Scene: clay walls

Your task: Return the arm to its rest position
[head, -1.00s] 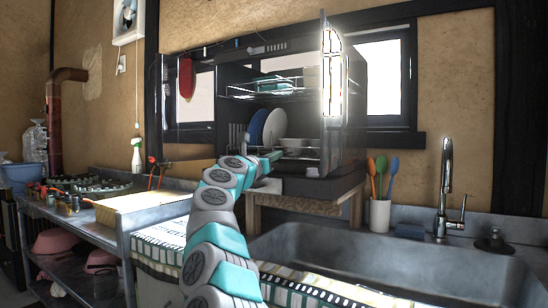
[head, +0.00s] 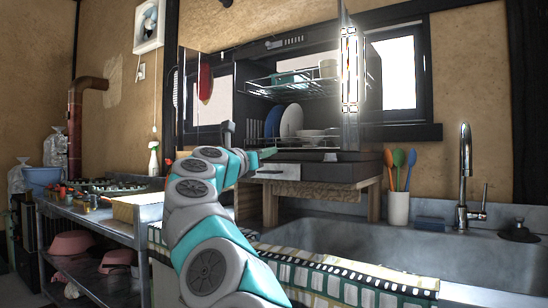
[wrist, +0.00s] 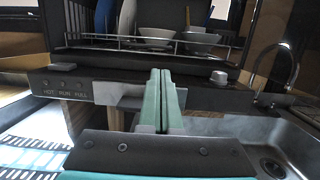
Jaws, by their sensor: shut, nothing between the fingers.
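My arm (head: 205,205) reaches forward from the bottom of the head view toward a dark dish-drying cabinet (head: 345,170). My gripper (head: 264,153), with teal fingers, is in front of the cabinet's lower front. In the wrist view, the fingers of my gripper (wrist: 160,80) are pressed together with nothing between them. They point at the cabinet's front panel (wrist: 60,85), just below the wire rack. I cannot tell whether the fingertips touch the panel.
The cabinet holds plates (head: 291,120) and bowls (head: 310,137). It stands on a wooden stand (head: 320,195). A metal sink (head: 400,250) with a faucet (head: 464,175) and a utensil cup (head: 398,208) is at right. A steel counter (head: 80,208) is at left.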

